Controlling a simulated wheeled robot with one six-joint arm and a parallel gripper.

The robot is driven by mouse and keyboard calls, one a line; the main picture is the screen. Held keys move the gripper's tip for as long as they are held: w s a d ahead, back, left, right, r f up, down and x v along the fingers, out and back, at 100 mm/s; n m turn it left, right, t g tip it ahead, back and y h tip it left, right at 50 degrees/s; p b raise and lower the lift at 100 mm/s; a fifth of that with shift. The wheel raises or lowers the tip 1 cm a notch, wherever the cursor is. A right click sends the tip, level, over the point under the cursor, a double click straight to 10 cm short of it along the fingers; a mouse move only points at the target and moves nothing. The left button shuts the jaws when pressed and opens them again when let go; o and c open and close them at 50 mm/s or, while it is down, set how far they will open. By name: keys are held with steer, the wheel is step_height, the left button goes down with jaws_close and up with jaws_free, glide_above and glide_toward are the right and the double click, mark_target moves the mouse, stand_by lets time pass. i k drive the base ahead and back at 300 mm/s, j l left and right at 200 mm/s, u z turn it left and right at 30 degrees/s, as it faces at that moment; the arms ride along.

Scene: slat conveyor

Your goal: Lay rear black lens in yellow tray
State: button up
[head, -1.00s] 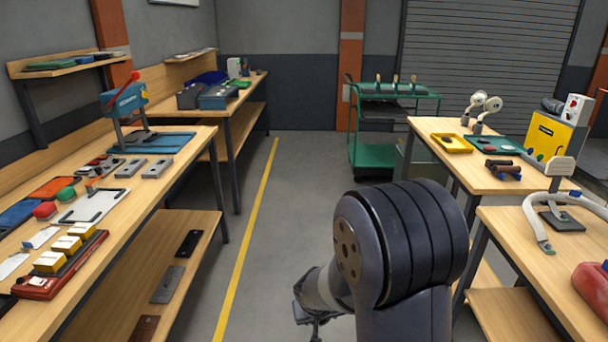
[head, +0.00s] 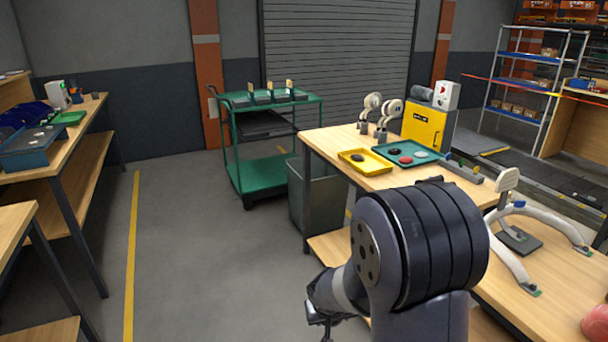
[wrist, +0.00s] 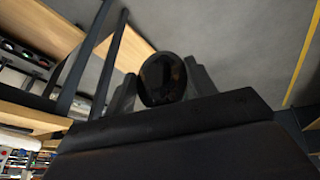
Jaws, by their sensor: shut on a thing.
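The yellow tray (head: 378,168) lies on the right-hand bench, with a dark oval piece (head: 357,157) in it. My gripper (head: 324,318) hangs low in front of my arm, well short of the bench and apart from the tray. In the wrist view, my gripper (wrist: 163,92) is shut on a round, glossy black lens (wrist: 163,78), held between its fingers above the floor. The wrist view does not show the tray.
A green tray (head: 400,166) with black, red and grey pieces lies right of the yellow tray. Behind stand the yellow machine (head: 428,128) and two reels (head: 390,112). A grey bin (head: 318,200) and green cart (head: 275,172) stand left of the bench. The floor at left is clear.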

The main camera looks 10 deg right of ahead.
mark_target(371, 168)
steer(key=i+j+z, duration=0.3)
steer(key=i+z, duration=0.15)
steer(key=i+j+z, duration=0.35)
steer(key=z, duration=0.15)
steer(key=i+j+z, duration=0.25)
steer(key=j+z, duration=0.2)
steer(key=j, duration=0.2)
